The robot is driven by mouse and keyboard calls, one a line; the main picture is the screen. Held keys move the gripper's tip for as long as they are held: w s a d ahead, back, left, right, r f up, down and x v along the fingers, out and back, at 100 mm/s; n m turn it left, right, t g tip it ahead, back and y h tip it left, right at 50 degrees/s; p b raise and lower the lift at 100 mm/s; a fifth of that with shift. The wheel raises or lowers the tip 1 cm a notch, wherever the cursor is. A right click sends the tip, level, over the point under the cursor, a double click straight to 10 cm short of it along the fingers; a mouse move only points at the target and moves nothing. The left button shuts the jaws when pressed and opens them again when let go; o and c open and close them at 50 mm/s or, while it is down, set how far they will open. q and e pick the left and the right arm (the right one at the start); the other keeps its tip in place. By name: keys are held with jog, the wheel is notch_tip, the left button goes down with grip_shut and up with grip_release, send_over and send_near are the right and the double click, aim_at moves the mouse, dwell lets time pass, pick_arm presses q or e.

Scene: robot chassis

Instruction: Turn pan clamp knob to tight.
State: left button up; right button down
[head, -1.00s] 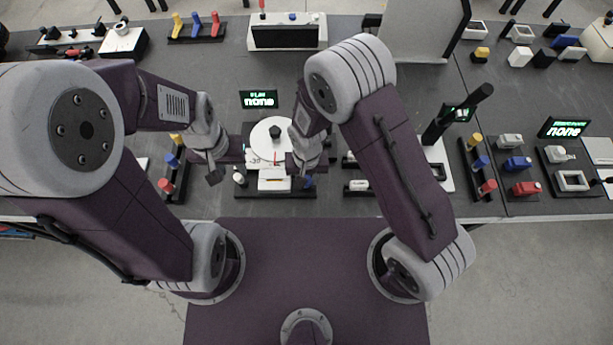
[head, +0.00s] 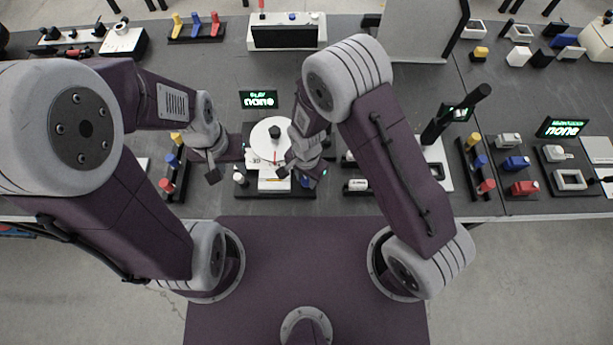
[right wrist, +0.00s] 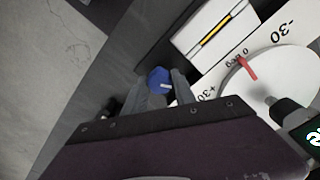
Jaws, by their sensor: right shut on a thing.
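The blue knob (right wrist: 159,80) sits between the two fingers of my right gripper (right wrist: 160,88) in the right wrist view, and the fingers are shut on it. In the head view the knob (head: 305,181) shows only as a small blue spot under my right gripper (head: 302,174). It stands at the right front of the pan fixture, beside its white disc (head: 268,133) with a red pointer. The knob's markings cannot be read. My left gripper (head: 212,174) hangs left of the fixture, apart from the knob; its jaw opening is unclear.
A white-topped knob (head: 239,178) stands at the fixture's left front. A rack of coloured knobs (head: 173,162) is further left.

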aim_at(307, 179)
dwell(0.5)
jog(key=c, duration=1)
grip_release()
jog(key=shift+r, duration=0.1)
notch_tip(307, 179, up, 9)
jog(key=shift+f, duration=0.1)
